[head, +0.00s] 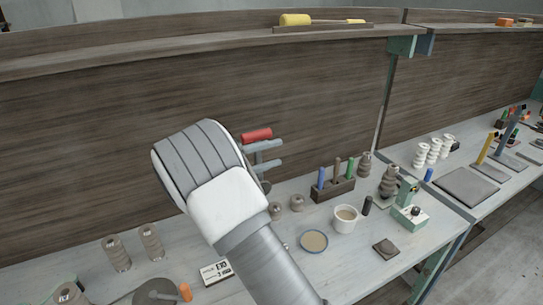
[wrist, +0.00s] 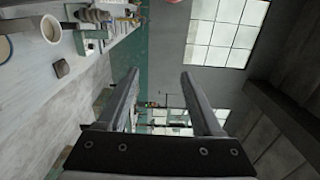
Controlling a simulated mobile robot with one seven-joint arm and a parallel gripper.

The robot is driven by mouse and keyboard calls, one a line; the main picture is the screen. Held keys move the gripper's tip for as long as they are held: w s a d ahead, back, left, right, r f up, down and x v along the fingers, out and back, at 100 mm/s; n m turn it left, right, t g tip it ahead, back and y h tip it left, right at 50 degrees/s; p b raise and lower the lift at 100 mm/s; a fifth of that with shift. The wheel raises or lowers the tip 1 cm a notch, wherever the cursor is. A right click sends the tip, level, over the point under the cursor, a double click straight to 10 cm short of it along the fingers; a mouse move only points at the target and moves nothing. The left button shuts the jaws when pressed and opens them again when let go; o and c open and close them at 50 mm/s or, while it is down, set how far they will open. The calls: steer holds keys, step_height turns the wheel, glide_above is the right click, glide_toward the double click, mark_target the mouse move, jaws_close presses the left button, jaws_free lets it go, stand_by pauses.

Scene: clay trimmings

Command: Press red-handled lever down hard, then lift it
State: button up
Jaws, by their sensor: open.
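The red handle (head: 257,134) of the lever shows in the head view just beyond my wrist, in front of the dark wooden back wall. The rest of the lever is hidden behind my arm. My gripper (head: 282,152) points right, with two grey fingers one above the other and a gap between them. The red handle appears just above the upper finger; I cannot tell whether they touch. In the wrist view my gripper (wrist: 160,72) is open with nothing between its fingers. The handle cannot be made out there.
A white cup (head: 345,219), a blue-rimmed dish (head: 314,241) and a dark rack (head: 333,190) of coloured handles stand right of my arm. Spools (head: 117,252) and a white label card (head: 216,272) are at left. A shelf (head: 190,42) runs along the wall above.

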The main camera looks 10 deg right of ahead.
steer(key=b+v, duration=0.3)
steer(key=v, duration=1.4)
steer(key=shift+a, duration=0.15)
steer(key=shift+s+r, duration=0.1)
steer(key=s+d+r+m+g+y+b, duration=0.1)
steer(key=s+d+m+g+y, duration=0.1)
steer(key=s+d+m+y, duration=0.45)
steer(key=s+d+r+m+g+y+b, duration=0.1)
steer(key=s+d+r+m+g+y, duration=0.15)
steer(key=d+m, duration=0.8)
steer(key=s+d+f+m+t+y+b, duration=0.1)
steer(key=s+m+y, duration=0.3)
steer(key=s+m, duration=0.6)
steer(key=s+d+f+m+t+y+b, duration=0.1)
steer(key=s+d+f+m+t+y, duration=0.1)
steer(key=s+m, duration=0.8)
steer(key=shift+f+m+t+y, duration=0.75)
steer(key=shift+f+m+y, duration=0.1)
steer(key=shift+m+y, duration=0.25)
